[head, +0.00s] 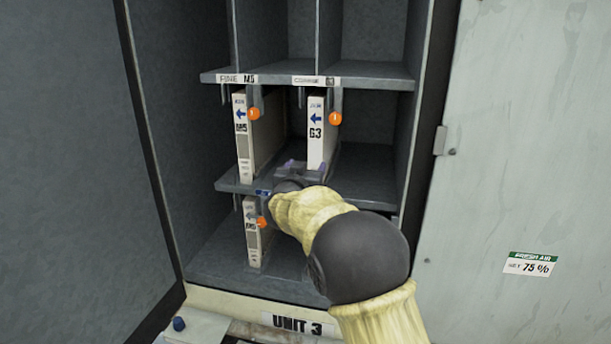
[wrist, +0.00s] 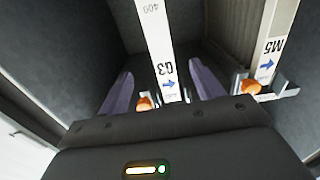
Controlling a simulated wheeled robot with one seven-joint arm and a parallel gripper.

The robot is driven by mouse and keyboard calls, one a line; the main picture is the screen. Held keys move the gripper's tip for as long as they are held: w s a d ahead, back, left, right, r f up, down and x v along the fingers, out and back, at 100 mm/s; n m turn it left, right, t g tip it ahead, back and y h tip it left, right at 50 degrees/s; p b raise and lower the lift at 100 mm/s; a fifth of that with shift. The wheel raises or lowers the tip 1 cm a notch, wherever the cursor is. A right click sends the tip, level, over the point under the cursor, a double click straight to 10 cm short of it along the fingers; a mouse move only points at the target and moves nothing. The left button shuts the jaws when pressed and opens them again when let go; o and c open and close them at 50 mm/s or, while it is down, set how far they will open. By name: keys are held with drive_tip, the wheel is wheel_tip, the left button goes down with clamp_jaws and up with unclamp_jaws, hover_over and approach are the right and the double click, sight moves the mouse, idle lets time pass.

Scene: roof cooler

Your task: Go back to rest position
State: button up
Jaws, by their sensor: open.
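My gripper (head: 300,166) is inside the open cabinet, at the lower end of the white filter marked G3 (head: 317,133). In the wrist view its two purple fingers (wrist: 162,72) are apart. The G3 filter (wrist: 157,38) shows between them, upside down, and a gap shows on each side of it. I cannot tell how deep the fingers reach around it. The G3 filter stands upright in the right-hand slot of the middle level. My forearm and wrist hide part of the shelf below it.
A filter marked M5 (head: 241,138) stands left of G3, and another (head: 252,232) stands on the level below. Orange knobs (head: 335,118) sit by the slots. The upper shelf (head: 285,80) is overhead. The open door (head: 530,150) is at right.

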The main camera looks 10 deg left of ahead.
drive_tip(key=shift+s, duration=0.1)
drive_tip(key=s+d+f+n+g+y+b, duration=0.25)
drive_tip(key=s+d+f+g, duration=0.75)
drive_tip(key=s+d+f, duration=1)
drive_tip(key=s+d+f+m+g+b, duration=0.1)
drive_tip(key=s+d+f+g, duration=0.1)
drive_tip(key=s, duration=0.7)
drive_tip(key=s+d+f+g+h, duration=0.1)
drive_tip(key=s+d+f+g, duration=0.2)
drive_tip(key=s, duration=0.6)
wheel_tip(320, 180, down, 2)
drive_tip(key=shift+d+f+m+b, duration=0.2)
drive_tip(key=shift+d+m+b, duration=0.2)
drive_tip(key=shift+d, duration=0.65)
drive_tip(key=shift+c, duration=0.5)
